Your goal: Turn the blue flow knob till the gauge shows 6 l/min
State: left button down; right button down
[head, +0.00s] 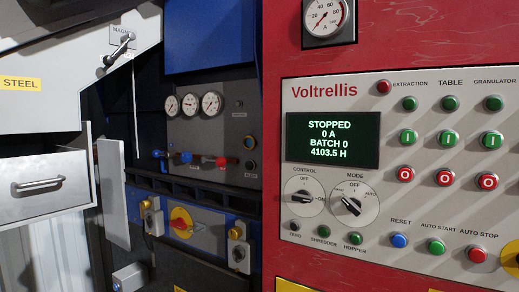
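Small blue knobs or handles (186,157) sit in a row below the gauges on the dark recessed panel at the left of centre. A red one is to their right. They are too small to tell which is the flow knob or how it is turned. Three round white gauges (190,103) are on the panel above. Their needles show faintly, but their scales and units cannot be read, so I cannot tell which shows l/min. Neither of my grippers is in view.
A red control cabinet (275,140) with a lit display (333,140) reading STOPPED fills the right side. A grey drawer (45,186) and an upright pale panel (112,195) stand at the left. A dark ledge (190,190) runs below the knobs.

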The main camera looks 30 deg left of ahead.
aim_at(187, 157)
jog(key=u, duration=1.25)
